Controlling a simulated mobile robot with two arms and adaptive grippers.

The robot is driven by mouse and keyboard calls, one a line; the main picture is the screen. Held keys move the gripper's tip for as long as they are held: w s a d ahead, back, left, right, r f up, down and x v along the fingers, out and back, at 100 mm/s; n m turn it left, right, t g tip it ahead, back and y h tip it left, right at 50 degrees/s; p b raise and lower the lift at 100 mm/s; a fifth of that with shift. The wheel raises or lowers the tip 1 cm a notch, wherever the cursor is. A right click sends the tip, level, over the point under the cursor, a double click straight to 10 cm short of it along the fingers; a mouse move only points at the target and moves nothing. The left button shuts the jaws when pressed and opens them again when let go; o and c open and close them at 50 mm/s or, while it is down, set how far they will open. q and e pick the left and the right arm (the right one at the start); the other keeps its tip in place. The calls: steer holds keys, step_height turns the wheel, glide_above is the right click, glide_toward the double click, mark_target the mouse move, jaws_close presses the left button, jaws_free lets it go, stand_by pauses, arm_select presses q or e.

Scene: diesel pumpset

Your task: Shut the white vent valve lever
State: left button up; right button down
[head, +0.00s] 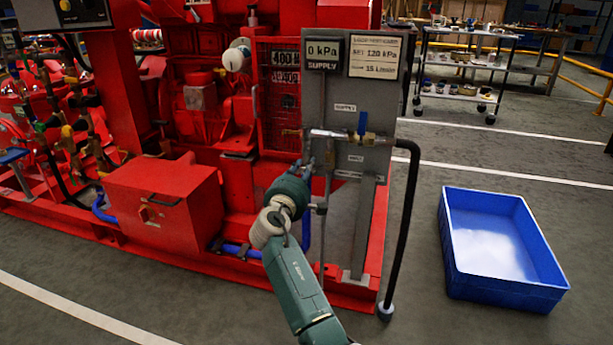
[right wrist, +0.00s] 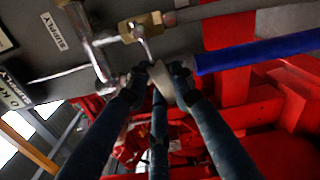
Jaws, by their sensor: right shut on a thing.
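The white vent valve lever (right wrist: 161,82) shows in the right wrist view as a pale flat handle running from a small stem below a brass valve body (right wrist: 141,27). My right gripper (right wrist: 157,84) is shut on this lever, with its dark fingers on both sides of it. In the head view my right gripper (head: 307,172) is at the left edge of the grey panel (head: 383,112), by the pipework below the supply valve. My own gripper and wrist hide the lever there. My left gripper is not in view.
A blue lever (head: 362,122) stands upright on the panel's supply pipe. The supply display (head: 324,51) reads 0 kPa. A black hose (head: 407,225) hangs down the panel's right side. A blue crate (head: 500,250) sits on the floor at right. The red pumpset (head: 165,200) fills the left.

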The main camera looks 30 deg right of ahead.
steer(key=shift+r+m, duration=0.65)
steer(key=shift+m, duration=0.55)
steer(key=c, duration=1.4)
jaws_free()
steer(key=shift+c, duration=0.2)
steer(key=shift+s+a, duration=0.1)
steer(key=v, duration=0.7)
